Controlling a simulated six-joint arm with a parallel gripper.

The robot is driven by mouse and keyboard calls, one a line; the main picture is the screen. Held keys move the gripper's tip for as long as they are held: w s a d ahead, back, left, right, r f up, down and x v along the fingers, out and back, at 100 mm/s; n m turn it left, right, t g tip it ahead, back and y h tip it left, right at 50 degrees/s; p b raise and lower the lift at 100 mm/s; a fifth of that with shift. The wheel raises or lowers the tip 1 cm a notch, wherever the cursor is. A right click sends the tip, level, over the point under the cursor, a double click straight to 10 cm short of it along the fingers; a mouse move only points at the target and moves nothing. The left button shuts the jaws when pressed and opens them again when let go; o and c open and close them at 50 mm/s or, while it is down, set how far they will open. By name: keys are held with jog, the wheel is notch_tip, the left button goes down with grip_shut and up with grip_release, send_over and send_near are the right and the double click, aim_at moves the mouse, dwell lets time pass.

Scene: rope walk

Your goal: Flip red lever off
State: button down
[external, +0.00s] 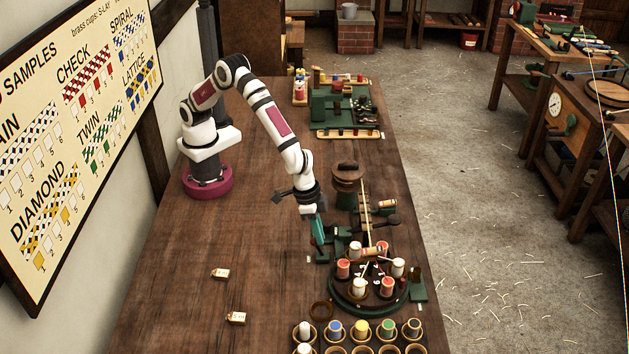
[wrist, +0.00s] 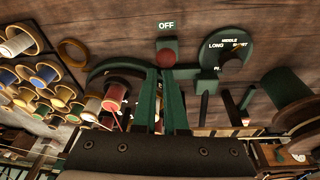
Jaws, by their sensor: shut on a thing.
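The red lever's round knob (wrist: 165,57) shows in the wrist view, right at my fingertips and just below the white OFF label (wrist: 166,25). My gripper (wrist: 161,72) has its two green fingers close together, shut on the lever at the knob. In the external view my gripper (external: 319,240) points down at the left side of the machine, beside the round bobbin table. The knob is hidden behind the fingers there. The lever's exact tilt cannot be told.
The round bobbin table (external: 345,303) carries several red and white bobbins close to my gripper. A rack of coloured spools (external: 335,329) stands in front. A dial marked LONG, MIDDLE and SHORT (wrist: 226,50) is right of the lever. The table's left side is mostly clear.

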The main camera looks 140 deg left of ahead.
jog(key=shift+s+d+f, duration=0.35)
jog(key=shift+s+f, duration=0.15)
jog(key=shift+s, duration=0.15)
jog(key=s+d+r, duration=0.4)
jog(key=r, duration=0.3)
jog(key=shift+s+d, duration=0.25)
jog(key=shift+s, duration=0.15)
jog(key=shift+r, duration=0.1)
jog(key=s+a+r+m+g, duration=0.1)
jog(key=s+a+r+m, duration=0.2)
jog(key=s, duration=0.5)
jog(key=s+a+r+m, duration=0.25)
jog(key=s+r, duration=0.25)
jog(key=s, duration=0.3)
jog(key=s+a+m+g, duration=0.1)
jog(key=s+m, duration=0.6)
jog(key=s, duration=0.8)
jog(key=shift+s+g+y, duration=0.25)
jog(key=shift+g+y, duration=0.05)
jog(key=shift+y, duration=0.1)
jog(key=shift+w, duration=0.1)
